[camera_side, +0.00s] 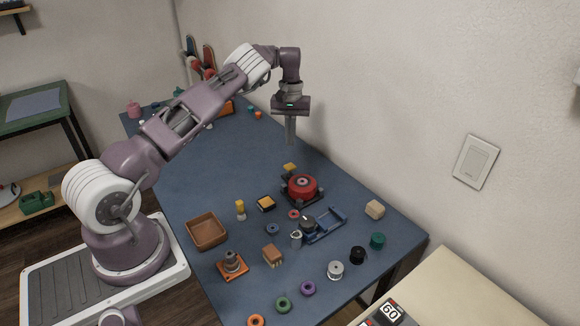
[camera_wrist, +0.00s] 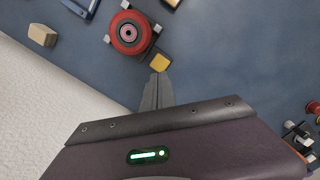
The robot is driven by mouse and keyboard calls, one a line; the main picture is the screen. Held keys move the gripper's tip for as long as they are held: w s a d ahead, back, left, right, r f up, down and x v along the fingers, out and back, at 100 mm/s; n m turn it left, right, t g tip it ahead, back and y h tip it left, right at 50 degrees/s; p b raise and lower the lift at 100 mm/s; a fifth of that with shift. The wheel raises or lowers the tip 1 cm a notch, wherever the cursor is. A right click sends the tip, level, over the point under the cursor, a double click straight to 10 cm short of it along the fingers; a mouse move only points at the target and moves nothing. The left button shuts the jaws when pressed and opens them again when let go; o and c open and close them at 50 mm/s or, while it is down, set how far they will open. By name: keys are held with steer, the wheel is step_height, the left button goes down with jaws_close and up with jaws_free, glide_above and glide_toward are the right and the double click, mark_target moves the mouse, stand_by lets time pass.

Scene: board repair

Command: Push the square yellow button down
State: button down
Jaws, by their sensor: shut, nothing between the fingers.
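My gripper (camera_side: 290,142) points down, shut and empty, above the far part of the table. Its closed fingers also show in the wrist view (camera_wrist: 160,76).
The red round part (camera_side: 303,188) stands close by the yellow block. A blue fixture (camera_side: 323,224), a brown tray (camera_side: 206,232), a beige block (camera_side: 375,209) and several spools and rings crowd the near table. The white wall runs along the right. The table's left middle is clear.

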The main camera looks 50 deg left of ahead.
mark_target(290, 166)
steer(key=shift+s+d+f, duration=0.15)
steer(key=shift+f, duration=1.6)
steer(key=shift+s+d+f, duration=0.1)
steer(key=shift+d+f, duration=0.05)
steer(key=shift+f, duration=1.6)
step_height(290, 166, down, 2)
steer(key=shift+f, duration=0.1)
steer(key=shift+w+a+r, duration=0.1)
steer(key=shift+a+r, duration=0.05)
steer(key=shift+r, duration=1.7)
steer(key=shift+w+a+r, duration=0.1)
steer(key=shift+a+r, duration=0.05)
steer(key=shift+r, duration=1.65)
